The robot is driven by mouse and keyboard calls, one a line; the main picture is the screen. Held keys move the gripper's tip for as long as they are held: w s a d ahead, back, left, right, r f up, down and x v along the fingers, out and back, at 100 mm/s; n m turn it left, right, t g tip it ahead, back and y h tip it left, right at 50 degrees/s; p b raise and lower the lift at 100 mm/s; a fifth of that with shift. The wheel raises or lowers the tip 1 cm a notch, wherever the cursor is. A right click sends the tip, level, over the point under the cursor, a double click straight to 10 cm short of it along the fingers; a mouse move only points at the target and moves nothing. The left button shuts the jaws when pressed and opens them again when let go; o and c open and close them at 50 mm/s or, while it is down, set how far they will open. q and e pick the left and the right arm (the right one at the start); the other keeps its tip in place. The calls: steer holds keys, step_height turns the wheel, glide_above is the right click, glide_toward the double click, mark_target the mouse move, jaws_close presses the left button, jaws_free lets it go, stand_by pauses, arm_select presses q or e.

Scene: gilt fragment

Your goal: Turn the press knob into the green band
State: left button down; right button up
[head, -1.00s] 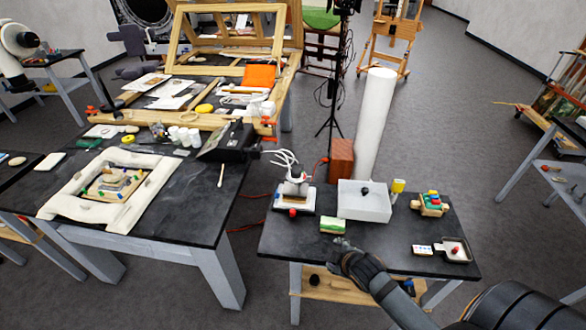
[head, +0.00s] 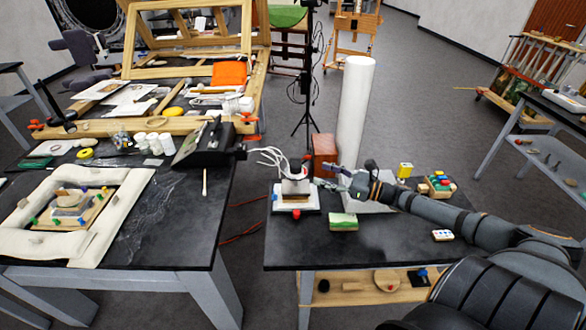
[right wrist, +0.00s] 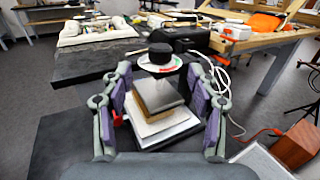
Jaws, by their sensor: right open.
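The small press (head: 295,190) stands at the left of the right-hand black table, with a white base and a stacked wood and grey block. In the right wrist view its black knob (right wrist: 160,53) sits on a pale round dial (right wrist: 158,66) with green and red on its rim. My right gripper (head: 328,178) is just right of the press in the head view. In the right wrist view the gripper (right wrist: 160,82) is open, its purple-padded fingers apart on either side of the press. The knob shows ahead between them, not gripped. The knob's pointer cannot be made out. My left gripper is not in view.
White cables (head: 270,157) rise beside the press. A green-topped block (head: 343,222) lies in front of it. A red-brown box (head: 324,152) and a tall white roll (head: 357,110) stand behind. My right arm partly hides a white bin (head: 372,205).

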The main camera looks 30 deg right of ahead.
mark_target(298, 165)
steer(key=w+a+b, duration=0.1)
steer(key=w+a+f+b, duration=0.1)
steer(key=w+b, duration=0.1)
steer(key=shift+w, duration=0.1)
steer(key=b+x, duration=0.2)
steer(key=x, duration=0.1)
steer(key=shift+w+a+r, duration=0.1)
steer(key=shift+w+r, duration=0.05)
steer(key=shift+w, duration=0.15)
steer(key=shift+w+a+r, duration=0.3)
steer(key=shift+w+a, duration=0.1)
steer(key=shift+w, duration=0.3)
steer(key=shift+w+a, duration=0.15)
steer(key=shift+w, duration=0.1)
steer(key=shift+w+a, duration=0.25)
steer(key=shift+w, duration=0.05)
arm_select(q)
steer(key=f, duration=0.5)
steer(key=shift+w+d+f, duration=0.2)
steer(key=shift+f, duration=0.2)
arm_select(e)
steer(key=c, duration=1.2)
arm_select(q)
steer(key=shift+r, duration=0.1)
